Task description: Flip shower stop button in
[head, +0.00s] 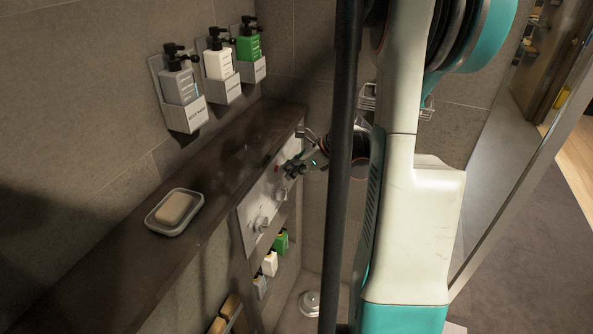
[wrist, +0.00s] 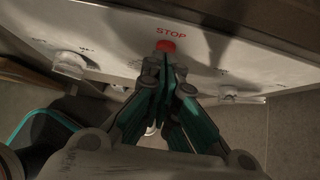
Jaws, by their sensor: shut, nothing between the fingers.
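The red stop button (wrist: 166,46) sits on a pale control panel (wrist: 110,40), just under the red word STOP in the wrist view. In the head view the panel (head: 258,208) is set in the wall below the dark ledge, and the button (head: 277,169) shows as a small red spot. My gripper (wrist: 172,65) is shut and empty, its fingertips at the lower edge of the button. I cannot tell whether they touch it. In the head view my gripper (head: 284,172) is close in front of the panel.
Knobs flank the button on the left (wrist: 70,62) and right (wrist: 229,94). A dark ledge (head: 225,150) with a soap dish (head: 175,228) runs above the panel. Several small bottles (head: 270,263) stand in a niche below. Three dispensers (head: 181,88) hang on the wall.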

